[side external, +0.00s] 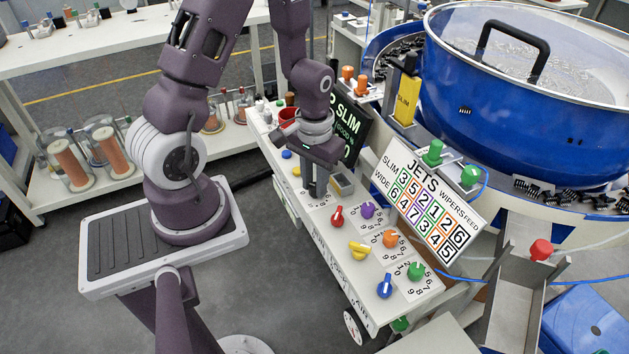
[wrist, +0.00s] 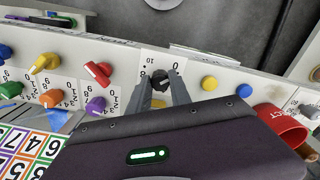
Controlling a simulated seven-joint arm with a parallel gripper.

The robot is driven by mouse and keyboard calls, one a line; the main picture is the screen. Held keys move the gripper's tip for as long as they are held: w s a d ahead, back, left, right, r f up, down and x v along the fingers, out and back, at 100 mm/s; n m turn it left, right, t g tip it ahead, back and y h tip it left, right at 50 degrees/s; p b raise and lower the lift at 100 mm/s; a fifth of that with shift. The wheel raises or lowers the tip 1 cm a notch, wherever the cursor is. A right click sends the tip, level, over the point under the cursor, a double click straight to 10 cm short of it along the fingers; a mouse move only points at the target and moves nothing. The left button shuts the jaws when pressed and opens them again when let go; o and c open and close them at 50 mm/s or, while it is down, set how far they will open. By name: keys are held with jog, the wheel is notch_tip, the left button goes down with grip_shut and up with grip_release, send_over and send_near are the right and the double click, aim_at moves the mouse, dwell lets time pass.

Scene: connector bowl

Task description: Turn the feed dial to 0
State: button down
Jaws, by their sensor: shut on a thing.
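My gripper (wrist: 164,88) is shut on a dark dial on the white panel, with a finger on each side of it. In the wrist view the dark dial (wrist: 160,80) shows between the fingertips. A printed scale surrounds it, with 10 and 0 near the panel's edge side. I cannot read clearly which number its pointer marks. In the side view my gripper (side external: 316,188) points down at the panel's far end, and its fingers hide the dial. A feed label on the dial itself is not readable.
Red (side external: 337,216), purple (side external: 368,210), yellow (side external: 358,250), orange (side external: 390,239), blue (side external: 384,286) and green (side external: 415,271) knobs stand nearby. A JETS, WIPERS, FEED number card (side external: 430,203) stands behind them. A red cup (wrist: 281,124) and yellow button (wrist: 209,83) are beside my gripper.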

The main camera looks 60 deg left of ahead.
jog(key=shift+n, duration=0.6)
jog(key=c, duration=1.2)
grip_release()
notch_tip(320, 180, up, 7)
jog(key=shift+r, duration=0.1)
jog(key=s+d+r+m+t, duration=0.2)
jog(key=s+d+r, duration=0.1)
jog(key=r, duration=0.3)
jog(key=s+d+r+m+t, duration=0.1)
jog(key=s+d+r+m, duration=0.1)
jog(key=r, duration=0.4)
jog(key=s+d+r+m+t, duration=0.2)
jog(key=s+d+r, duration=0.2)
jog(key=s+r, duration=0.1)
jog(key=shift+s+d+r+t, duration=0.15)
jog(key=shift+d+r+t, duration=0.15)
jog(key=shift+r, duration=0.25)
